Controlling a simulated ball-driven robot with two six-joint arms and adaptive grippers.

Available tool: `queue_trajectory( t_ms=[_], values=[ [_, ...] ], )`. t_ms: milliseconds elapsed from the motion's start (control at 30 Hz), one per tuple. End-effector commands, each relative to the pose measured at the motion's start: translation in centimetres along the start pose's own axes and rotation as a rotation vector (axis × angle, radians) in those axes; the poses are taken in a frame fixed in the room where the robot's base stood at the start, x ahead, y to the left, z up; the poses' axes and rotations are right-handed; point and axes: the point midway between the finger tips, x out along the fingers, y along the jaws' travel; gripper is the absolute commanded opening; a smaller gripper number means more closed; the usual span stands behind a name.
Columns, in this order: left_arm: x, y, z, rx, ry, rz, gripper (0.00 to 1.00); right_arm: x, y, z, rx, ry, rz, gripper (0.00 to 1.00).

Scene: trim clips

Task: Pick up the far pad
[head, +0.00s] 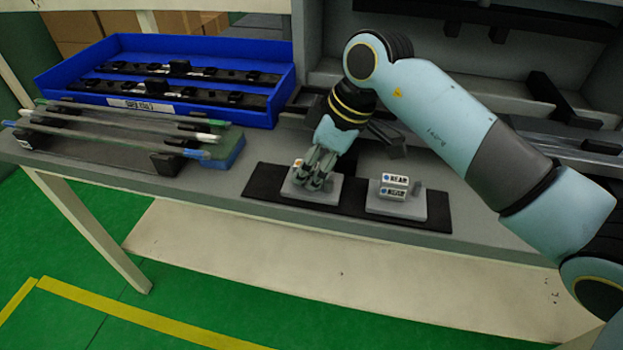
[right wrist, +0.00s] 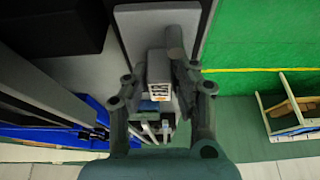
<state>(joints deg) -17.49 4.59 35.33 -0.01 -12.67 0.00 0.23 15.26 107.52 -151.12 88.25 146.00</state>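Two grey plates lie on a black mat (head: 262,182) on the bench. The right plate (head: 400,211) carries two small white labelled blocks, one (head: 395,179) behind the other (head: 392,193), with a grey peg beside them. My right gripper (head: 312,180) points down over the left plate (head: 327,196) and hides most of what stands there. In the right wrist view, my right gripper (right wrist: 163,85) has its fingers apart, either side of a labelled block (right wrist: 157,66) with a grey peg (right wrist: 177,44) beside it. Contact cannot be told. My left gripper is out of view.
A blue tray (head: 58,82) with black trim strips stands at the back left. In front of it, several rods (head: 120,117) lie across black supports. The bench's front edge runs close to the mat. A dark fixture stands behind my right arm.

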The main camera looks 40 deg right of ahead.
Motion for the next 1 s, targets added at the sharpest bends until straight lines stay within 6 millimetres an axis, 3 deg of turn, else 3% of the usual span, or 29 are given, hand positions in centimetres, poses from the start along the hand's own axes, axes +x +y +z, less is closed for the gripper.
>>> queue_trajectory(
  t_ms=[33,167,633,867,1000],
  values=[
    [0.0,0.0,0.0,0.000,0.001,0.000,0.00,0.0,0.0,0.0,0.000,0.000,0.000,0.16],
    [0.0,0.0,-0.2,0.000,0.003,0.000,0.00,0.0,0.0,0.0,0.000,0.000,0.000,0.00],
    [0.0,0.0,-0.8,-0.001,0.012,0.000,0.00,-0.7,0.1,-0.3,-0.001,0.001,0.001,0.00],
    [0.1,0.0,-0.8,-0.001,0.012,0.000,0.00,-3.9,0.1,-1.7,-0.004,0.003,0.004,0.00],
    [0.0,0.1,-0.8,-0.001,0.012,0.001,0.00,-6.5,-1.6,0.4,-0.006,-0.005,0.005,0.00]
  ],
)
